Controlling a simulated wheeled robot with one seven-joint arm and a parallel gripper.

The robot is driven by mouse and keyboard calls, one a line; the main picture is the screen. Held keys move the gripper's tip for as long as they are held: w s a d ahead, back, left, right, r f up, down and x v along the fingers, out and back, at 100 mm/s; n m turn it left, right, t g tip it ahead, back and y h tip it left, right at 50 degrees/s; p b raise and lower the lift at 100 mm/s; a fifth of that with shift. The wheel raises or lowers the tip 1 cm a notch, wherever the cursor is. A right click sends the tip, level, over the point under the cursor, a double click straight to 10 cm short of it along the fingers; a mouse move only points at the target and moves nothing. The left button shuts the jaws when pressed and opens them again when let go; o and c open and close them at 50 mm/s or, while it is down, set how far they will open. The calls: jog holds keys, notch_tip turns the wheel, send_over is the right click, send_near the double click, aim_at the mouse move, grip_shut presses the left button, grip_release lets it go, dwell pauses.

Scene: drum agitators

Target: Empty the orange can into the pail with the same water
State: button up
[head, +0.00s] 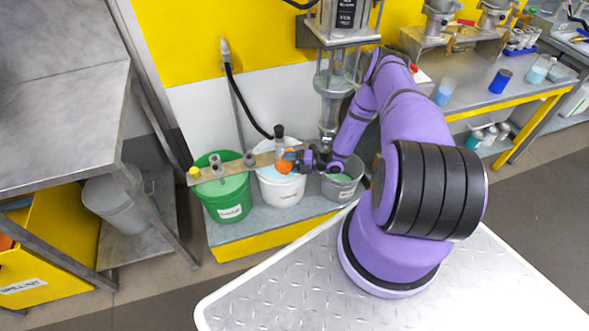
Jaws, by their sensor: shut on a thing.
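The orange can (286,162) is in my gripper (303,160), which is shut on it from the right. The can is above the white pail (281,190). It looks tilted, but its mouth and contents are too small to make out. The white pail holds pale blue water and has a label on its front. To its left stands a green pail (228,201) with green water. To its right stands a grey pail (342,187) with greenish water, partly hidden by my arm.
A board (236,167) with several small fittings lies across the green and white pails. A dark hose (240,100) hangs behind them. A metal drum agitator (333,85) rises behind the grey pail. A steel table (60,110) stands left; a bench with cups (445,92) stands right.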

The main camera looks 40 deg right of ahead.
jog(key=shift+r, duration=0.1)
dwell(0.3)
jog(key=shift+d+m, duration=0.1)
jog(key=shift+m, duration=0.3)
jog(key=shift+n, duration=0.4)
jog(key=shift+s+a+f+n+h, duration=0.35)
jog(key=shift+a+f+n+h, duration=0.35)
jog(key=shift+n, duration=0.4)
jog(key=shift+a, duration=0.15)
